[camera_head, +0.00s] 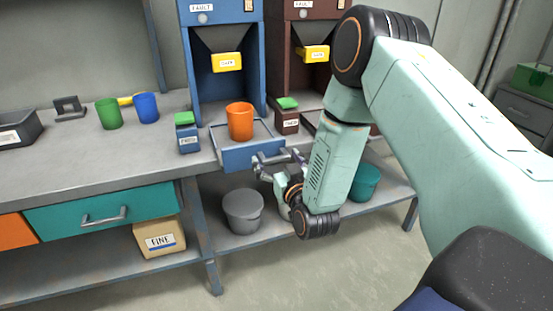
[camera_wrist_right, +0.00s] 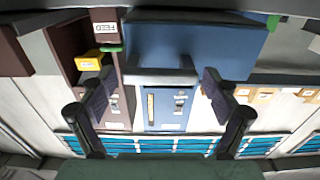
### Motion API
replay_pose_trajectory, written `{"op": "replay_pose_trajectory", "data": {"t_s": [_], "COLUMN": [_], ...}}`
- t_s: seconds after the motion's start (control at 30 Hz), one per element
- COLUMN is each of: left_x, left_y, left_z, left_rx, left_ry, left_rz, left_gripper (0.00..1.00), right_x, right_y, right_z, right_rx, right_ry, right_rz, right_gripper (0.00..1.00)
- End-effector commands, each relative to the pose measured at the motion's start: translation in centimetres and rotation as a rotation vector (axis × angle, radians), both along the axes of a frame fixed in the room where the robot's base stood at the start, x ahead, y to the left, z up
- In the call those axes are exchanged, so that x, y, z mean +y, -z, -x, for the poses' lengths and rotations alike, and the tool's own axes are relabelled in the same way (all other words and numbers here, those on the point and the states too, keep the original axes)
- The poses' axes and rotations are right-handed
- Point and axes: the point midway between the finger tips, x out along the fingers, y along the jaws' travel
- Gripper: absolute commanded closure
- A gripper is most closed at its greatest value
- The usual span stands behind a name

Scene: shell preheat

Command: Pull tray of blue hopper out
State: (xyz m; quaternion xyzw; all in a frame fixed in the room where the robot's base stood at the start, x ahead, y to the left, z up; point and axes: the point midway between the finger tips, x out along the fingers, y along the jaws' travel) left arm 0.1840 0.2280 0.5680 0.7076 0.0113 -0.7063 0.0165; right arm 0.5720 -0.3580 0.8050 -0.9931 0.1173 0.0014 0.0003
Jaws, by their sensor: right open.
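The blue hopper (camera_head: 248,82) stands at the back of the bench, with a yellow gate handle (camera_head: 227,62). Its blue tray (camera_head: 240,157) sticks out in front toward the bench's front edge, with an orange cup (camera_head: 240,121) upright on it. My right gripper (camera_head: 279,160) is at the right part of the tray's front. In the right wrist view, the tray's blue front (camera_wrist_right: 190,48) shows with a grey handle (camera_wrist_right: 160,76) between the spread fingers of my right gripper (camera_wrist_right: 157,88). Contact with the handle cannot be told. My left gripper is not in view.
A brown hopper (camera_head: 283,60) stands close on the right. A blue button box (camera_head: 187,137) and a brown one (camera_head: 286,121) flank the tray. Green (camera_head: 108,114) and blue (camera_head: 147,108) cups stand left. A grey bucket (camera_head: 243,212) sits on the lower shelf.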

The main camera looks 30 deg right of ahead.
Motion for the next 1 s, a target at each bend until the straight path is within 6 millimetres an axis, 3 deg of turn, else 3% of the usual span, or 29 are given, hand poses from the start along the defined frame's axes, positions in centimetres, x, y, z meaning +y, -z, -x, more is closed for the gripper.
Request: {"op": "replay_pose_trajectory", "data": {"t_s": [0.33,0.47,0.8,1.0], "left_x": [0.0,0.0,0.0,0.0], "left_y": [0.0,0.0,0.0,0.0], "left_z": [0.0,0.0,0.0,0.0], "left_rx": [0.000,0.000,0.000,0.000], "left_ry": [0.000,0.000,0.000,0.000], "left_rz": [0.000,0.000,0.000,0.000], "left_gripper": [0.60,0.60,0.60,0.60], "right_x": [0.0,0.2,1.8,2.5], "right_y": [-0.1,0.0,0.1,0.1], "right_z": [0.1,1.1,7.6,10.5], "right_rx": [-0.003,-0.001,0.003,0.002], "right_ry": [0.001,0.000,0.001,-0.001], "right_rz": [0.001,0.000,-0.002,0.000], "right_gripper": [0.07,0.07,0.07,0.07]}}
